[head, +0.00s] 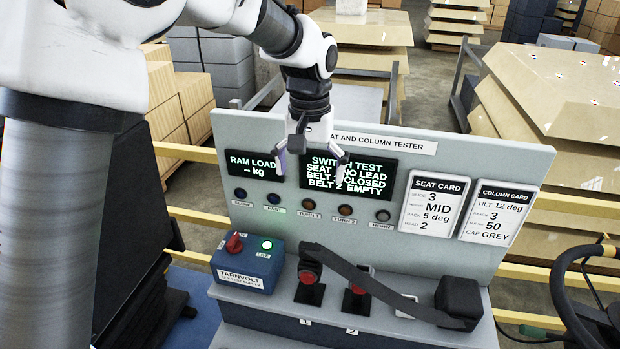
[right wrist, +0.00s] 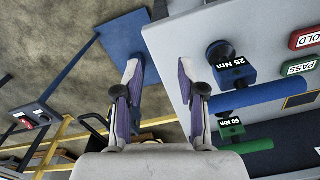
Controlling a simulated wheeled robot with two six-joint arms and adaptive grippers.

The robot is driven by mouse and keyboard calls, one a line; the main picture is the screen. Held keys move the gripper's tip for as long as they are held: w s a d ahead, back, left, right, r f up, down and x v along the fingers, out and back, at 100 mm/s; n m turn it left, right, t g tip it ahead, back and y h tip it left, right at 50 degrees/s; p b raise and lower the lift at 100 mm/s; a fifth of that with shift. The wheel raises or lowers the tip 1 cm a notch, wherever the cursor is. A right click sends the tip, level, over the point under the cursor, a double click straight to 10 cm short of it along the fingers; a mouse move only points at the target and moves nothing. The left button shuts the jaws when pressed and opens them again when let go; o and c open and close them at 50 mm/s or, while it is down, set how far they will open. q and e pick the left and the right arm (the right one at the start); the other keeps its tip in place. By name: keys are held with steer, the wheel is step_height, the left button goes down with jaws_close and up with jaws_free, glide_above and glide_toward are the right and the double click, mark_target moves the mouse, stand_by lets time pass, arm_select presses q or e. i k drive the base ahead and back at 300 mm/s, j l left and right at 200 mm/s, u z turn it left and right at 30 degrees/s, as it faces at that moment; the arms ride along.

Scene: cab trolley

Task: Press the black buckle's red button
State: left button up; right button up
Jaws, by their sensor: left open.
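Two black buckles with red tops stand on the tester's bench in the head view. Buckle 1 (head: 309,291) is on the left, its red button (head: 307,277) facing up. Buckle 2 (head: 356,302) is to its right, partly covered by a dark strap (head: 370,282). The strap runs from above buckle 1 to a black block (head: 459,299). I cannot tell which buckle the task means. My left gripper (head: 311,163) is open and empty, fingers down, above the buckles and in front of the display. My right gripper (right wrist: 160,72) is open and empty in the right wrist view.
The tester panel (head: 400,158) stands upright behind the bench, with a display (head: 347,174) partly hidden by my gripper. A blue supply box (head: 250,268) with a red knob and lit green lamp sits left. A steering wheel (head: 578,300) is at right. The right wrist view shows blue and green torque tools (right wrist: 235,70).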

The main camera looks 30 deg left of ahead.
mark_target(307, 278)
steer(key=k, duration=1)
